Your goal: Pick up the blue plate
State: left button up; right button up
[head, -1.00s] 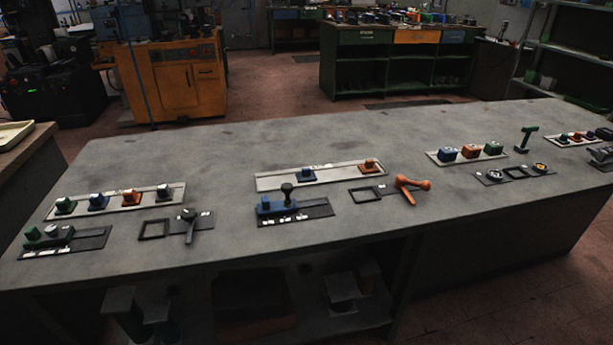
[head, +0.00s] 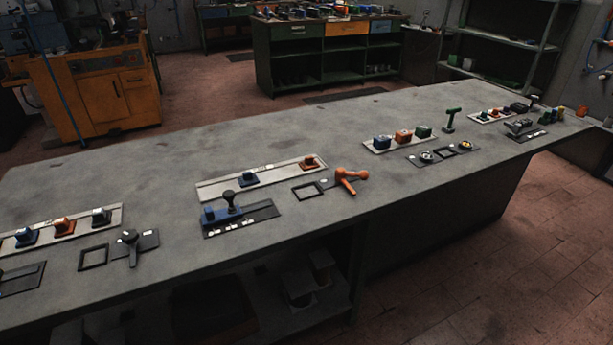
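Several small blue pieces show in the head view, and I cannot tell for sure which is the blue plate. One blue piece with a knob-like top (head: 248,178) sits on the pale middle strip. Another blue piece (head: 26,237) sits on the pale left strip, beside an orange one. A blue block (head: 382,142) stands on the right strip beside an orange and a green one. A blue press-like fixture with a black knob (head: 229,207) stands on a dark base in the middle. Neither of my grippers is in view.
All this lies on a long grey workbench (head: 120,180) with wide bare areas. An orange T-handle (head: 349,181) and a dark handle (head: 131,247) stand near the front edge. Open floor (head: 480,245) lies in front at the right.

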aim_at(248, 179)
jog(key=z, duration=1.4)
jog(key=i, duration=1.05)
jog(key=u, duration=2.35)
